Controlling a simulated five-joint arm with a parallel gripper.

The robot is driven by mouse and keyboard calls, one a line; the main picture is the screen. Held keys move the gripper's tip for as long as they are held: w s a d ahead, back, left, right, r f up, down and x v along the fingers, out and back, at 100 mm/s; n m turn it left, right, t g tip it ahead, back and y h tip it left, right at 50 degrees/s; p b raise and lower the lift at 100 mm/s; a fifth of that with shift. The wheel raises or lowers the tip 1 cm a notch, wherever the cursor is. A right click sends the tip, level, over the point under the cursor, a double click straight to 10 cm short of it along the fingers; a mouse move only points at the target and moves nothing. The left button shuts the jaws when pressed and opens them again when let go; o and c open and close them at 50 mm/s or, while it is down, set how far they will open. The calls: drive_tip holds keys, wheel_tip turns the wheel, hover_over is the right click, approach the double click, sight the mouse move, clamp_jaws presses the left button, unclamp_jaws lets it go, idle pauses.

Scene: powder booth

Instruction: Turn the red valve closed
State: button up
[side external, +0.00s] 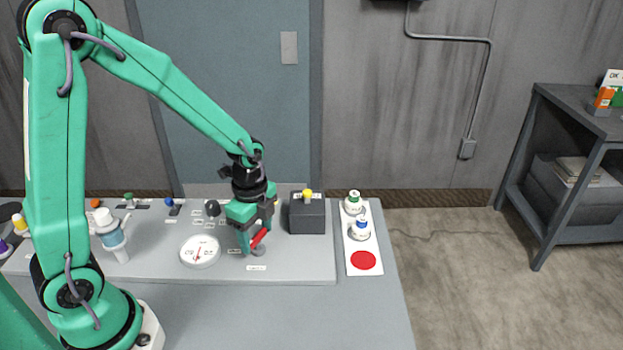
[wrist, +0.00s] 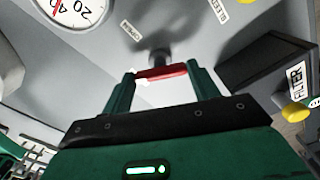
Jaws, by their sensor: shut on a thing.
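The red valve handle (side external: 259,237) stands on the grey panel (side external: 300,267), on a round grey base (side external: 258,250). My gripper (side external: 251,241) points down at it with its fingers on the handle. In the wrist view the red handle (wrist: 162,72) lies across between the two green fingers of my gripper (wrist: 160,78). The fingers are shut on it. In the side view the handle is tilted, its right end higher, and my fingers hide part of it.
A round gauge (side external: 200,252) sits just left of the valve. A dark box with a yellow knob (side external: 307,214) stands close on the right. A white strip (side external: 363,245) with two small bottles and a red disc lies farther right. Small knobs line the panel's back.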

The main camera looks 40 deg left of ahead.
sight(256, 236)
drive_tip(key=n, duration=0.6)
idle(0.5)
drive_tip(key=o, duration=1)
drive_tip(key=shift+r, duration=0.15)
drive_tip(key=shift+r, duration=3.75)
drive_tip(key=shift+r, duration=0.1)
